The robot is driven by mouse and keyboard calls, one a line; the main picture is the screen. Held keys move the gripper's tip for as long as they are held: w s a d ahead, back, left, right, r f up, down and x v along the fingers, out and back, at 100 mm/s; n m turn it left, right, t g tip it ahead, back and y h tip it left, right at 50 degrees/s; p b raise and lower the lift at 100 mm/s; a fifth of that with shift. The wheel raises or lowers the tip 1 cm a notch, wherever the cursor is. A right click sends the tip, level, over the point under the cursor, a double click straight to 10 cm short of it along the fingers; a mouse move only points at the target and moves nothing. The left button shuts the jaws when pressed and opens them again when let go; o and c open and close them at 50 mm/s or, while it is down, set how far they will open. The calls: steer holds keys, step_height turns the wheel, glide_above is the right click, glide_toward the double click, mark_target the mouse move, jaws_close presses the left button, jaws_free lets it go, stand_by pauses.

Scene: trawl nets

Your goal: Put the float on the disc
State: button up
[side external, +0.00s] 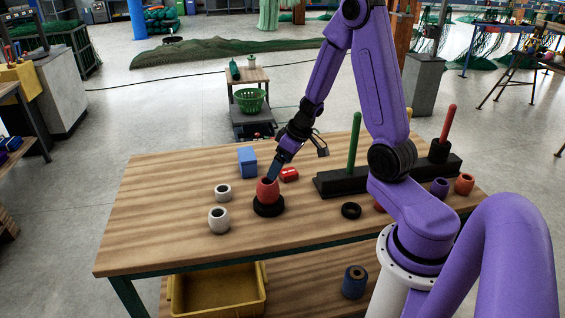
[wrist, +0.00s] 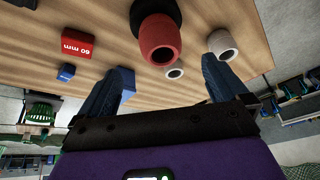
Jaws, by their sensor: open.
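A red barrel-shaped float (side external: 267,188) sits upright on a round black disc (side external: 268,208) on the wooden table. In the wrist view the float (wrist: 161,42) is in front of the fingers, with the disc (wrist: 150,8) behind it at the top edge. My gripper (side external: 275,172) is just above the float in the side view. In the wrist view my gripper (wrist: 165,80) has its blue fingers spread wide with nothing between the tips. The float appears clear of the fingers there. The gripper partly hides the float's top in the side view.
Two white floats (side external: 218,220) stand left of the disc. A blue box (side external: 247,162) and a red block marked 60 mm (wrist: 72,43) are close by. A black rack (side external: 335,182) with a green peg (side external: 354,143) stands right, near a black ring (side external: 351,210). The left tabletop is clear.

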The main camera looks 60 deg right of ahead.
steer(key=s+a+r+n+t+h, duration=0.2)
steer(key=a+r+n, duration=0.2)
steer(key=a+r, duration=0.55)
steer(key=s+a+n+g, duration=0.3)
steer(key=s+a, duration=0.2)
steer(key=s, duration=0.6)
steer(key=s+a+r+n+g+y, duration=0.1)
steer(key=s+a+n+g, duration=0.2)
steer(key=s, duration=0.8)
steer(key=shift+s+a+r+n, duration=0.15)
steer(key=shift+s+a+n, duration=0.15)
steer(key=shift+a+n, duration=0.45)
